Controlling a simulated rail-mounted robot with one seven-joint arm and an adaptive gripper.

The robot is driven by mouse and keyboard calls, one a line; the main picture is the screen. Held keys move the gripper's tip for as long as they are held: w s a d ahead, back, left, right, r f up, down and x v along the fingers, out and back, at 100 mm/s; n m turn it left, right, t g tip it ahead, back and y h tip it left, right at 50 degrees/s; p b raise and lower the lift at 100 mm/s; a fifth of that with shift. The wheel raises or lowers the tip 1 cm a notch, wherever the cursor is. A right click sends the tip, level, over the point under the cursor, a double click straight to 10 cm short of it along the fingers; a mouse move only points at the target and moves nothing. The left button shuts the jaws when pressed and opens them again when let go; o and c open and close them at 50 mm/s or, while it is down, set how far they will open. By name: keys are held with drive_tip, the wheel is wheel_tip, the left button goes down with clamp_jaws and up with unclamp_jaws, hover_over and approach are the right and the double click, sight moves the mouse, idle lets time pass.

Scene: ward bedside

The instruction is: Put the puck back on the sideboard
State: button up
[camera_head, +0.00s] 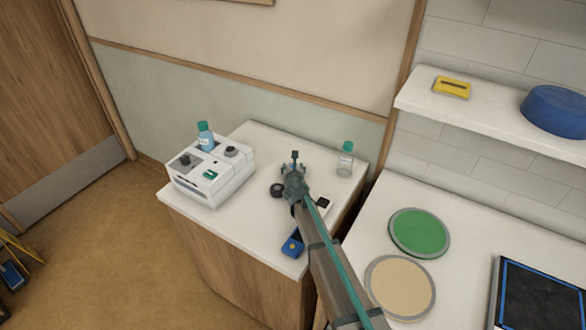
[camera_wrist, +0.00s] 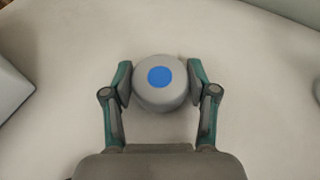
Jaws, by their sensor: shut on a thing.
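The puck (camera_wrist: 160,98) is a grey round piece with a blue dot on top. In the wrist view it sits between the two fingers of my gripper (camera_wrist: 160,83), which touch its sides. My gripper (camera_head: 293,168) in the head view is over the back part of the white-topped sideboard (camera_head: 235,228), and I cannot make out the puck there. The pale sideboard top fills the wrist view below the puck. The puck is at or close to that top; I cannot tell whether it touches.
A white device (camera_head: 213,175) with a teal-capped bottle (camera_head: 205,138) stands left on the sideboard. A clear bottle (camera_head: 345,160) stands behind right. A dark round piece (camera_head: 277,190) and a blue box (camera_head: 293,245) lie near my arm. Green (camera_head: 419,232) and tan (camera_head: 400,287) discs lie right.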

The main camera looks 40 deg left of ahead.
drive_tip(key=o, duration=1.6)
drive_tip(key=shift+c, duration=0.2)
drive_tip(key=shift+r, duration=0.25)
drive_tip(key=b+v, duration=0.2)
drive_tip(key=v, duration=1)
drive_tip(key=shift+b, duration=0.3)
